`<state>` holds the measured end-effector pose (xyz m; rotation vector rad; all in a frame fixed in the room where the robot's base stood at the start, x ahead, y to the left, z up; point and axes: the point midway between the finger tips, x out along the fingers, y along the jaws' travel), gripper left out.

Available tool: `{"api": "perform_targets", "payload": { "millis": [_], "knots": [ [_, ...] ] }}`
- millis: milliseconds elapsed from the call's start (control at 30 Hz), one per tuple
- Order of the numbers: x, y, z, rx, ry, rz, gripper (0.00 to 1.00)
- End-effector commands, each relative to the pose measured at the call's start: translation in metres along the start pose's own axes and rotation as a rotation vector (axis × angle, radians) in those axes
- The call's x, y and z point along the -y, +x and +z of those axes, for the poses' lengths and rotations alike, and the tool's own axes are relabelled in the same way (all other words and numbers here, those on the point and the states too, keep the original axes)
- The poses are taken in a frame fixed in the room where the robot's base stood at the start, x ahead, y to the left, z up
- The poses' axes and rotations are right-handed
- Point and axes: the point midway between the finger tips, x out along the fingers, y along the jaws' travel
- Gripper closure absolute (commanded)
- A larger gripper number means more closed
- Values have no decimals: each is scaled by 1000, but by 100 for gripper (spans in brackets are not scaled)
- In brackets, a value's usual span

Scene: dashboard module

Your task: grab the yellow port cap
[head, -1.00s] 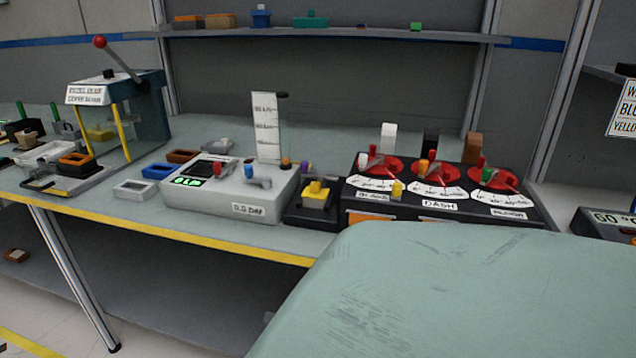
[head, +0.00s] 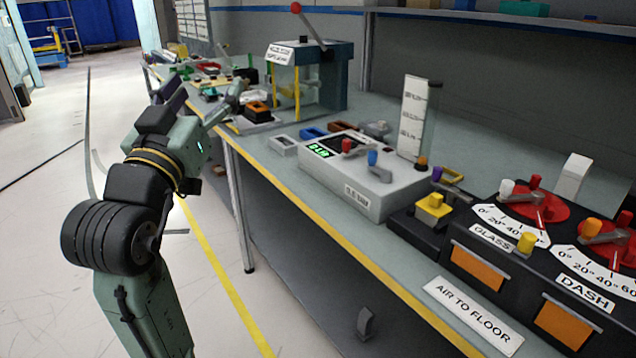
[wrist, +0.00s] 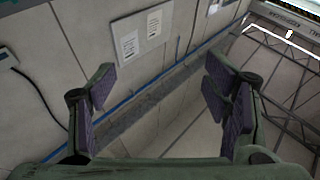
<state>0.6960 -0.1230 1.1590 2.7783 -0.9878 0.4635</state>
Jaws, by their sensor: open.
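Two small yellow things show in the head view, and I cannot tell for sure which is the port cap. One is a small yellow cap (head: 526,242) at the front edge of the black dial panel, by the GLASS label. The other is a yellow stepped block (head: 434,207) on a black base, left of the panel. My gripper (head: 205,95) is at the upper left, far from both, near the bench's far end. It is open and empty, with purple pads apart in the wrist view (wrist: 160,95). The wrist view shows only wall and floor, no yellow cap.
A grey console (head: 365,185) with red and blue knobs stands left of the yellow block. A clear cylinder with a white scale (head: 412,118) rises behind it. A teal lever press (head: 320,75) stands farther back. Open floor (head: 210,240) lies left of the bench's yellow edge.

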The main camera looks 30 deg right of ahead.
Motion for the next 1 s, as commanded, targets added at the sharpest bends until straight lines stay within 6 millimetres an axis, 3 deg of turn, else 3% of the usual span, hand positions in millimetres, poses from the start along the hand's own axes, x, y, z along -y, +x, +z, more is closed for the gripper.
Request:
{"api": "perform_targets", "payload": {
  "millis": [33,100,200,333,400,533,800,1000],
  "knots": [
    [-46,14,28,95,-24,121,30],
    [-104,21,62,231,-41,274,30],
    [-178,13,104,407,-33,473,30],
    [-245,-12,142,585,8,670,30],
    [-266,-25,154,649,31,740,30],
    [-288,-36,168,712,58,808,30],
    [-315,-19,194,722,61,817,30],
    [-324,-11,203,719,61,814,30]
  ]
}}
